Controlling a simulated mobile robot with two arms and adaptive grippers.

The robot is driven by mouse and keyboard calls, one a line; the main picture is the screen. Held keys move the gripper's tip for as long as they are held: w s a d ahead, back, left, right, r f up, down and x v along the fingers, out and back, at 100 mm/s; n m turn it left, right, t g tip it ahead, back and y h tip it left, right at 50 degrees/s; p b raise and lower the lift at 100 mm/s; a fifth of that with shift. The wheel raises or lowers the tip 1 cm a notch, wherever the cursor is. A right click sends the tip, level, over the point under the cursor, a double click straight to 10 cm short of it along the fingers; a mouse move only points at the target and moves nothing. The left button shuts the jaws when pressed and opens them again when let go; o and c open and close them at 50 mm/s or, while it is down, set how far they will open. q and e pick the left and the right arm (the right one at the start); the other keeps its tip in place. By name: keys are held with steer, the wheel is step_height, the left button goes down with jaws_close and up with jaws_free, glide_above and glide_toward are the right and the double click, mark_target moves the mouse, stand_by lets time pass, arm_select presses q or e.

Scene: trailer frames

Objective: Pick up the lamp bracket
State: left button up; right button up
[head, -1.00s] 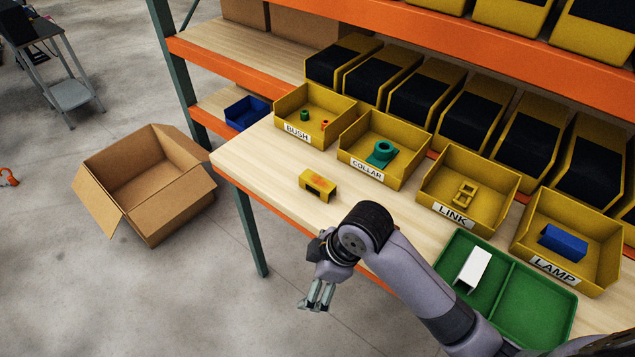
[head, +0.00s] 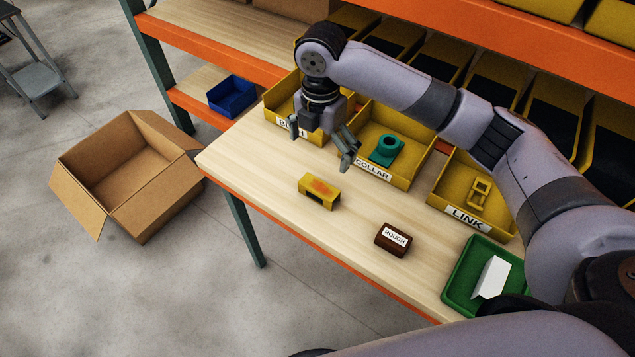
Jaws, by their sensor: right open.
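A yellow bracket-shaped block (head: 319,191) with an orange smear on top and a dark opening in its side lies on the wooden table. A white channel-shaped piece (head: 492,278) stands in the green tray (head: 456,285). The bin labelled LAMP and the blue piece in it are hidden behind my right arm now. I cannot tell for sure which piece is the lamp bracket. My right gripper (head: 321,150) is open and empty, fingers spread and pointing down, above the front of the BUSH and COLLAR bins, behind the yellow block. My left gripper is not in view.
A brown block labelled ROUGH (head: 393,239) lies on the table (head: 270,185). The COLLAR bin (head: 408,160) holds a green collar (head: 386,149); the LINK bin (head: 444,188) holds a yellow link (head: 480,191). A cardboard box (head: 130,175) stands on the floor. The table's left end is clear.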

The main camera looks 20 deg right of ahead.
steer(key=p, duration=0.2)
glide_above(319, 186)
steer(key=f, duration=0.8)
steer(key=shift+w+d+f, duration=0.1)
steer(key=shift+w+f, duration=0.05)
steer(key=shift+w, duration=0.1)
steer(key=shift+s+f, duration=0.25)
steer(key=shift+f, duration=0.05)
step_height(319, 186, down, 5)
steer(key=shift+p, duration=0.7)
steer(key=shift+s, duration=0.1)
steer(key=shift+c, duration=0.4)
steer(key=c, duration=1.1)
